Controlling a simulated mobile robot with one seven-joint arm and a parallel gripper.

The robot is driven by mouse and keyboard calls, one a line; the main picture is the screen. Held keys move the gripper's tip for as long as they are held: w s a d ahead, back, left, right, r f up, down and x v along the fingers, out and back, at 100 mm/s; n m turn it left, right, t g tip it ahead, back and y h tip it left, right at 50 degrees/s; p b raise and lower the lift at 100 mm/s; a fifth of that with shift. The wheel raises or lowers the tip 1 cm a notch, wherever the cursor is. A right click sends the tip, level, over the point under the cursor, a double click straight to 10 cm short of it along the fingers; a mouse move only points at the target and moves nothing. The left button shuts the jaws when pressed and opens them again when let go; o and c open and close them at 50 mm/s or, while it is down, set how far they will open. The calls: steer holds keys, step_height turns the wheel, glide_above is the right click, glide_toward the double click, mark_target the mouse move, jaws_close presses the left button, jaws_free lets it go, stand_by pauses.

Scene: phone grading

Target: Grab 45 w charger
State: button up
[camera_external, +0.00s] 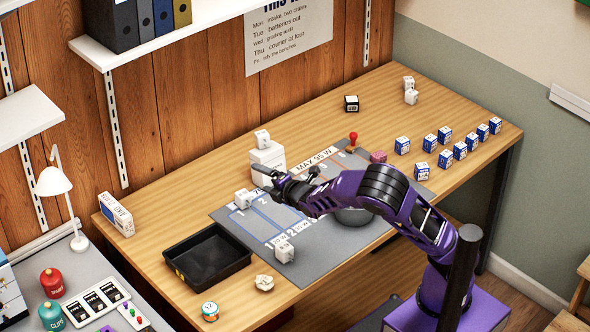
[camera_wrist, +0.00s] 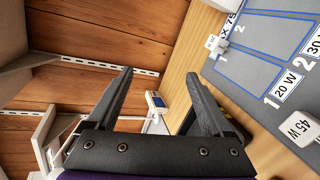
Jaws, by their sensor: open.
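A white cube charger marked 45 W (camera_wrist: 302,128) shows at the lower right of the wrist view, by the 20 W label of the grey mat (camera_wrist: 232,78). It appears to be the white cube (camera_external: 284,251) at the mat's front edge in the external view. Another white cube (camera_external: 242,198) sits at the mat's left back edge, also in the wrist view (camera_wrist: 215,43); its marking is unreadable. In the wrist view my gripper (camera_wrist: 159,75) is open, with nothing between the fingers.
A black tray (camera_external: 207,283) stands left of the mat. A white box (camera_external: 267,163) with a cube (camera_external: 262,139) on top stands behind my gripper. A crumpled pale object (camera_external: 264,283) and a round tin (camera_external: 210,311) lie in front. Several blue boxes (camera_external: 446,159) stand right.

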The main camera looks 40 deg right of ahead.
steer(key=s+a+f+n, duration=0.2)
steer(key=s+f+n, duration=0.4)
steer(key=f, duration=0.4)
steer(key=n+g, duration=0.1)
steer(key=n, duration=0.8)
glide_toward(280, 245)
steer(key=x, duration=0.4)
steer(key=shift+w+d+f, duration=0.2)
steer(key=shift+w+d, duration=0.05)
steer(key=shift+d, duration=0.2)
steer(key=shift+f, duration=0.2)
steer(key=shift+w+f+n, duration=0.2)
steer(key=shift+w+n, duration=0.1)
steer(key=shift+w, duration=0.05)
steer(key=shift+y, duration=0.4)
steer(key=b+x, duration=0.1)
steer(key=x, duration=0.5)
steer(key=shift+w, duration=0.2)
jaws_close()
